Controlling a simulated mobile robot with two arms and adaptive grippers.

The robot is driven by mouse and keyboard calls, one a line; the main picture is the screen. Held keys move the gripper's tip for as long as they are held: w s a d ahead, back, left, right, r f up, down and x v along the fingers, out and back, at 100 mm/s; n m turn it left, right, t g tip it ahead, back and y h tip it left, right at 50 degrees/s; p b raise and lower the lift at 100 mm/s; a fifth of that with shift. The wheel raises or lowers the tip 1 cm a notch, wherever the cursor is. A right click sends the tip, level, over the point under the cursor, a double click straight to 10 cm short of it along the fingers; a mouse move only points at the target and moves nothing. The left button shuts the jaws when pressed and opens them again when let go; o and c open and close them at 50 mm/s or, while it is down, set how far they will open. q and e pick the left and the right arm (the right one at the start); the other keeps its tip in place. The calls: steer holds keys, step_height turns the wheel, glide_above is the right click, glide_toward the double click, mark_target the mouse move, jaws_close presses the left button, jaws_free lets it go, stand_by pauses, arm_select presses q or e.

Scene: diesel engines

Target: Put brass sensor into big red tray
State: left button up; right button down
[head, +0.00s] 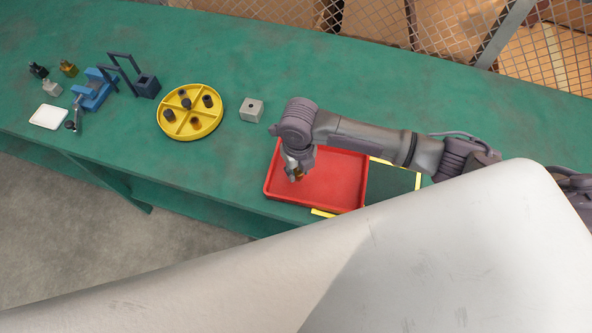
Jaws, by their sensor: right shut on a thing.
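The big red tray (338,180) lies on the green workbench near its front edge. My right gripper (296,176) points down over the tray's left part. It is shut on a small brass-coloured thing, the brass sensor (298,175), which is mostly hidden by the fingers. I cannot tell whether the sensor touches the tray floor or hangs above it. My left gripper is not in view.
A yellow round divided tray (190,112) holds several dark pieces. A grey block (251,110) stands beside it. A blue vise (95,90), a dark blue holder (147,86), a white plate (48,117) and a brass-and-dark piece (68,68) are at left. Mesh fencing (420,25) runs behind.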

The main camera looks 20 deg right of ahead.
steer(key=shift+w+a+f, duration=0.3)
steer(key=shift+w+f, duration=0.1)
steer(key=shift+w, duration=0.15)
step_height(320, 180, down, 3)
steer(key=shift+f+p, duration=0.15)
steer(key=shift+p, duration=0.2)
steer(key=shift+f, duration=0.35)
steer(key=shift+f, duration=0.1)
steer(key=c, duration=0.8)
jaws_free()
steer(key=shift+r, duration=0.3)
step_height(320, 180, up, 12)
steer(key=shift+f+b, duration=0.15)
steer(key=shift+b, duration=0.2)
